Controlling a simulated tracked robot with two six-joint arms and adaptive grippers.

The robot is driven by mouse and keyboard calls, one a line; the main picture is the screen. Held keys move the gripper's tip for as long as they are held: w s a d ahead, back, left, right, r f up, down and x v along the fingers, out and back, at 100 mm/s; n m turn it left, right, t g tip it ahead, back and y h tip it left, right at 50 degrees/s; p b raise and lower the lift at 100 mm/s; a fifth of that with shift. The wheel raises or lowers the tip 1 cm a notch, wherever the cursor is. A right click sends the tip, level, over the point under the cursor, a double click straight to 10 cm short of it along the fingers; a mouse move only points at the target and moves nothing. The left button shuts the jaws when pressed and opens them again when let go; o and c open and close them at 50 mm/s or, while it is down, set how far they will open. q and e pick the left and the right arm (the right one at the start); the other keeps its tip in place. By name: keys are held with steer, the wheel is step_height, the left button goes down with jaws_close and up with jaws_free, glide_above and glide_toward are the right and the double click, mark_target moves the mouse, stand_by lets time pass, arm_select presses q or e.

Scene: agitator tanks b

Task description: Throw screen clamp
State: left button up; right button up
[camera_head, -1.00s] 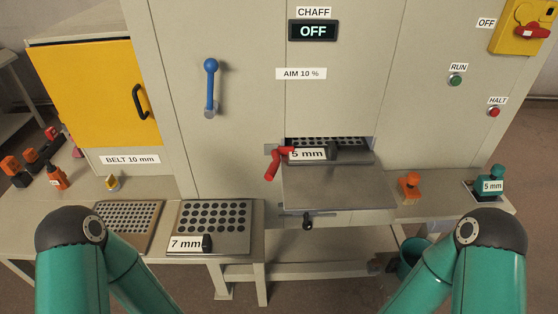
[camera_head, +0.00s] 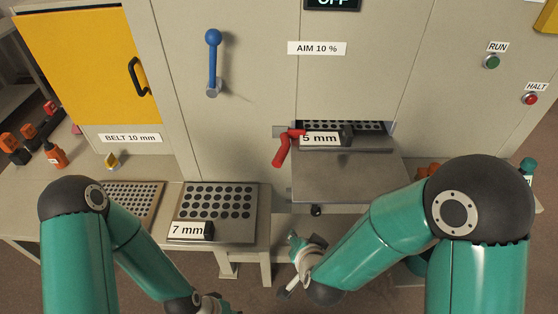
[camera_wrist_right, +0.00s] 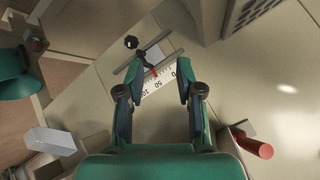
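The screen clamp (camera_head: 283,147) is a red lever on the machine front, at the left end of the screen slot. Its handle hangs down and slightly left. A red cylinder on a metal bracket (camera_wrist_right: 252,145) at the right of the right wrist view appears to be the same lever. My right gripper (camera_head: 291,287) is below the steel shelf, apart from the lever. In the right wrist view its fingers (camera_wrist_right: 157,70) are spread with nothing between them touching. My left gripper (camera_head: 213,304) is at the bottom edge, mostly cut off.
The 5 mm screen (camera_head: 368,136) sits in the slot above a steel shelf (camera_head: 345,180). A blue lever (camera_head: 213,65) stands upright on the panel. The 7 mm screen (camera_head: 245,225) lies on the bench. A scale with a red needle (camera_wrist_right: 158,85) shows beyond the right fingers.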

steer(key=a+r+m+t, duration=0.3)
steer(key=a+r+t, duration=0.1)
steer(key=r, duration=0.7)
steer(key=m+t+h, duration=0.2)
steer(key=m+t, duration=0.1)
glide_toward(279, 159)
steer(key=w+f+p, duration=0.1)
steer(key=w, duration=0.2)
steer(key=w+f+p, duration=0.1)
steer(key=w, duration=0.3)
steer(key=w+f+p, duration=0.1)
steer(key=w, duration=0.3)
steer(key=shift+w+d, duration=0.1)
steer(key=shift+c, duration=0.3)
steer(key=shift+f, duration=0.1)
jaws_close()
